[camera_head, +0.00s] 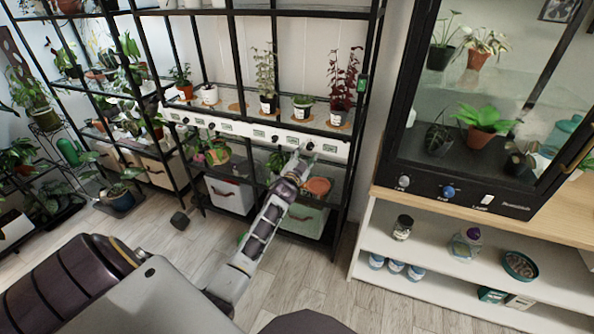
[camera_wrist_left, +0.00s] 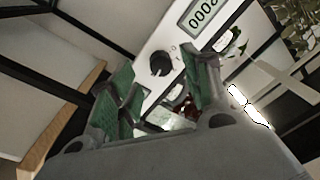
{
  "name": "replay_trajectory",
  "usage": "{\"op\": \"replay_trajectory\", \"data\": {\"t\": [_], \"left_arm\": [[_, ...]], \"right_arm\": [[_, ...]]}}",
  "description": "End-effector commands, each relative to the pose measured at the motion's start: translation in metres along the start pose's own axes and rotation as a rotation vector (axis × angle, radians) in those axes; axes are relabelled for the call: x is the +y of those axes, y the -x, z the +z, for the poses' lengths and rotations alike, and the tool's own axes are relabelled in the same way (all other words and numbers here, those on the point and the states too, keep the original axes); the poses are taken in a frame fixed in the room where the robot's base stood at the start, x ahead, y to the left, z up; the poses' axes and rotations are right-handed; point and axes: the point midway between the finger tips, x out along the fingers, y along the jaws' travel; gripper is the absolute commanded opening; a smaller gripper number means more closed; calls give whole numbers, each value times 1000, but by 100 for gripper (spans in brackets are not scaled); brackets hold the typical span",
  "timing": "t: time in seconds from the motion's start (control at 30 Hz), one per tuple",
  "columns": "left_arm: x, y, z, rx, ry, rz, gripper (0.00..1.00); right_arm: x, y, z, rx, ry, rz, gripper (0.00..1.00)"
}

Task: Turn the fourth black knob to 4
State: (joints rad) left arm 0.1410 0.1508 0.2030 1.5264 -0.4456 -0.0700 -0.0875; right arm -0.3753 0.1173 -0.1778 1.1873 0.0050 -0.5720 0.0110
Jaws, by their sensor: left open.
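A long white panel (camera_head: 240,130) with black knobs and small green displays runs along the front of the black plant shelf. The rightmost black knob (camera_head: 310,146) shows just above my left gripper (camera_head: 301,158). In the left wrist view a round black knob (camera_wrist_left: 160,63) sits on the white panel, with a display (camera_wrist_left: 204,15) beside it. My left gripper (camera_wrist_left: 162,78) is open, its green-padded fingers on either side of the knob in that view. Nothing is between the pads, and the gap to the knob is hard to judge. My right gripper is not in view.
Potted plants, including a red-leaved one (camera_head: 342,85), stand on the shelf above the panel. A terracotta pot (camera_head: 318,186) and storage bins (camera_head: 230,195) are below. A glass cabinet (camera_head: 480,110) on a wooden-topped unit stands to the right. A dark post runs beside the panel's right end.

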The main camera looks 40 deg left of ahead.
Motion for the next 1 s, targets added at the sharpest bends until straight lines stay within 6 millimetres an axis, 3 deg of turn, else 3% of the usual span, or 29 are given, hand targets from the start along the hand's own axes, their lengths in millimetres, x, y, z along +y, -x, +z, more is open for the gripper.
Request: {"op": "replay_trajectory", "data": {"t": [1.0], "left_arm": [[0, 86, 0, 0, 0, 1, 48]], "right_arm": [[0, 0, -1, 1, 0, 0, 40]]}}
